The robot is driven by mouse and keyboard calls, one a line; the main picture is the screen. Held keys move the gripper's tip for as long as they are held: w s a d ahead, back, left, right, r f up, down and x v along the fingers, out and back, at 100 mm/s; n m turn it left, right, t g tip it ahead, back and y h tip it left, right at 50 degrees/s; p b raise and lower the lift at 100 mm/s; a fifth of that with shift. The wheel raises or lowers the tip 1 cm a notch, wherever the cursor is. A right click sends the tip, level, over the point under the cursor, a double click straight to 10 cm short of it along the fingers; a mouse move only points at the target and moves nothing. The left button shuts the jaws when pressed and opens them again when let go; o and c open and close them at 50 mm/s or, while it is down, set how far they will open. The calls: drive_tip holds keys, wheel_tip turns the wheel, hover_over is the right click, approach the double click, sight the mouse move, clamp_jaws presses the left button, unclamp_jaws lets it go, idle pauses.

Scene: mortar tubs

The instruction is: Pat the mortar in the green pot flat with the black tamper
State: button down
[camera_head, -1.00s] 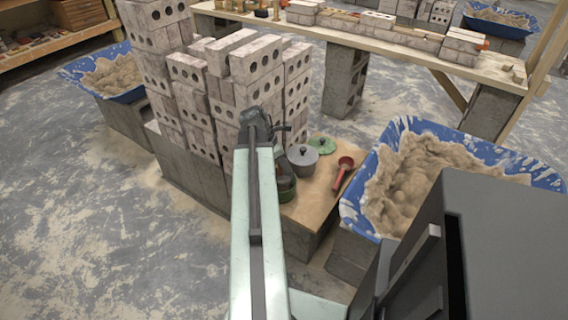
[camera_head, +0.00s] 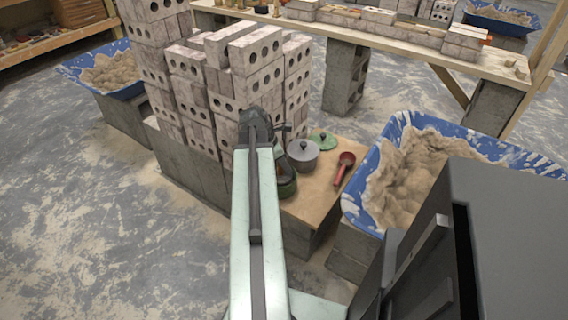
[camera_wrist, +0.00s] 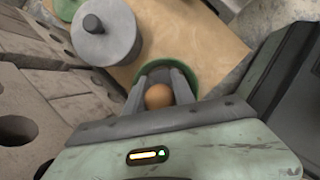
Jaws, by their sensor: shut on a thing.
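The green pot (camera_head: 287,191) stands on the brown board (camera_head: 318,190), partly hidden behind my arm in the head view. In the wrist view its green rim (camera_wrist: 208,72) shows around and beyond my fingers. My gripper (camera_wrist: 160,82) is over the pot, its two grey fingers on either side of a round orange-brown knob (camera_wrist: 158,96). The knob seems to be the top of the tamper's handle. The tamper's black part and the mortar in the pot are hidden or too dark to make out, so I cannot tell whether they touch.
A grey lidded pot (camera_head: 302,157), a green lid (camera_head: 323,141) and a red scoop (camera_head: 345,165) are beside the green pot. A tall stack of perforated bricks (camera_head: 205,105) rises close to the left. A blue tub of mortar (camera_head: 378,222) stands at the right.

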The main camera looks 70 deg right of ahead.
sight(284, 173)
drive_tip(key=shift+f+b, duration=1.45)
drive_tip(key=shift+f, duration=0.25)
drive_tip(key=shift+r, duration=0.15)
drive_tip(key=shift+r+p, duration=0.95)
drive_tip(key=shift+p, duration=0.1)
drive_tip(key=shift+f, duration=0.15)
drive_tip(key=shift+w+d, duration=0.4)
drive_tip(key=shift+d, duration=0.05)
